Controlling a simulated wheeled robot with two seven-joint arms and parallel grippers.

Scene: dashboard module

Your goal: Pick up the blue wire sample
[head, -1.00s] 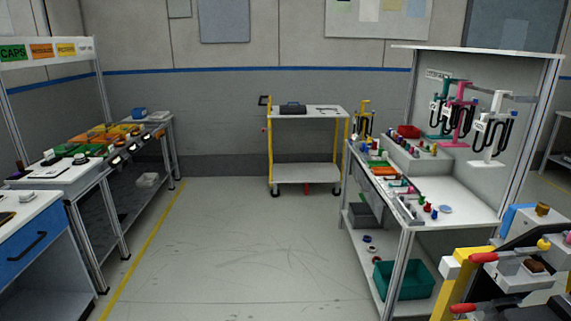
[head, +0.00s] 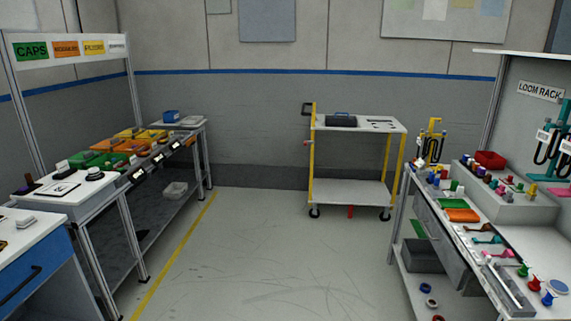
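I cannot pick out the blue wire sample for certain. The right workbench (head: 466,262) holds many small coloured pieces. Among them are a blue peg-like piece (head: 547,299) near the front right and a pale blue disc (head: 557,287) beside it. More small blue pieces (head: 437,180) stand at the bench's far left end. They are too small to tell which, if any, is a wire sample. Neither of my grippers is in view.
A yellow-framed cart (head: 358,191) stands ahead near the back wall. A left bench (head: 75,201) holds green, orange and yellow bins. A blue-drawer cabinet (head: 30,265) is at the lower left. The floor (head: 270,260) between the benches is clear.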

